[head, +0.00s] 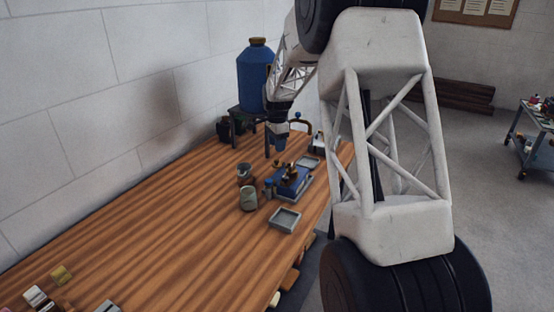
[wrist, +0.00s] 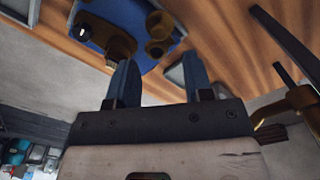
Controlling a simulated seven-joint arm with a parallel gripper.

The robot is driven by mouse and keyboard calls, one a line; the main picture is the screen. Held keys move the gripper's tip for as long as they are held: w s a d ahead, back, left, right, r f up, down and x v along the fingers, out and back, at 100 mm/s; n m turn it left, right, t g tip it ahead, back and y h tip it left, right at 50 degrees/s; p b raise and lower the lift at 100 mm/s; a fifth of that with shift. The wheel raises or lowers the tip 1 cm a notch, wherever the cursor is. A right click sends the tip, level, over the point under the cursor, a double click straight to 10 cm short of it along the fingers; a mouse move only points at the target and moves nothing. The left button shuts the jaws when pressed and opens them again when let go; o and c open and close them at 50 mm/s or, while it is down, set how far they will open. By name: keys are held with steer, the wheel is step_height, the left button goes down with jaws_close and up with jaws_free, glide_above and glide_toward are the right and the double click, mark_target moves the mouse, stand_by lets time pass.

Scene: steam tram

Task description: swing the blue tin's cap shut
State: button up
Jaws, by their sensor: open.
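A blue block-like body with brass parts (head: 290,182) stands on the wooden table; its blue top with round brass fittings also shows in the wrist view (wrist: 125,32). A small blue upright piece (head: 268,188) stands at its left side. I cannot tell for certain which of these is the blue tin, and no hinged cap can be made out. My gripper (head: 279,150) is above the table, behind the blue body. In the wrist view my gripper (wrist: 160,75) has its two blue fingers apart with nothing between them, and the brass fittings lie beyond them.
Two small cans (head: 248,198) stand left of the blue body. A grey tray (head: 285,220) lies in front near the table's right edge. A large blue vessel with a brown cap (head: 256,70) stands behind, near the wall. The table's middle (head: 170,220) is clear.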

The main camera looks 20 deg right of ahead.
mark_target(277, 160)
steer(key=shift+f, duration=3.4)
jaws_close()
